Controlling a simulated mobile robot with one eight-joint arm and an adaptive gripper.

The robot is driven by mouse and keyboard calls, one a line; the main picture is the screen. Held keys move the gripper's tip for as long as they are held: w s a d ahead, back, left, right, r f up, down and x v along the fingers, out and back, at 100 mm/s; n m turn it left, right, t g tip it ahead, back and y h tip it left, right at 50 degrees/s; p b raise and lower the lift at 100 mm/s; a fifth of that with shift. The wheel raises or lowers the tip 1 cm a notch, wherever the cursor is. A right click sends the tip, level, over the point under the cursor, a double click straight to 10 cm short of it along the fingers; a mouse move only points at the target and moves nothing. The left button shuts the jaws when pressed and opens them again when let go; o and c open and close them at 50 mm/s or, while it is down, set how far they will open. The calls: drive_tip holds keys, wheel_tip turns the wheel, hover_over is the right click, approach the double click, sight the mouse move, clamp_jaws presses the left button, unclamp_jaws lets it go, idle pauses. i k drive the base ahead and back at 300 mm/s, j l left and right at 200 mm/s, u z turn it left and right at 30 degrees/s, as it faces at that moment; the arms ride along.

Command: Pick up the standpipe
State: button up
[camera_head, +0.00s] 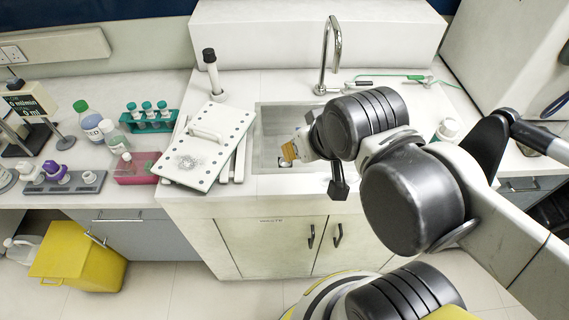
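An upright white pipe with a black top (212,72), which looks like the standpipe, stands on the counter left of the sink (262,140), just behind a white perforated board. My gripper (339,185) is mostly hidden behind my dark wrist joint; only a small black part shows over the sink's front edge. It is well to the right of the pipe and apart from it.
The white perforated board (207,145) lies tilted left of the sink. A curved metal tap (337,45) rises behind it. An orange-and-white item (290,152) shows by the wrist. A green rack of tubes (150,122), bottles (88,122) and a pink box (132,173) stand left.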

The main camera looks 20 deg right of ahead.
sight(209, 57)
drive_tip(key=i+j+z, duration=0.2)
drive_tip(key=j, duration=0.15)
drive_tip(key=i+j+z, duration=0.25)
drive_tip(key=j+z, duration=0.2)
drive_tip(key=j, duration=0.3)
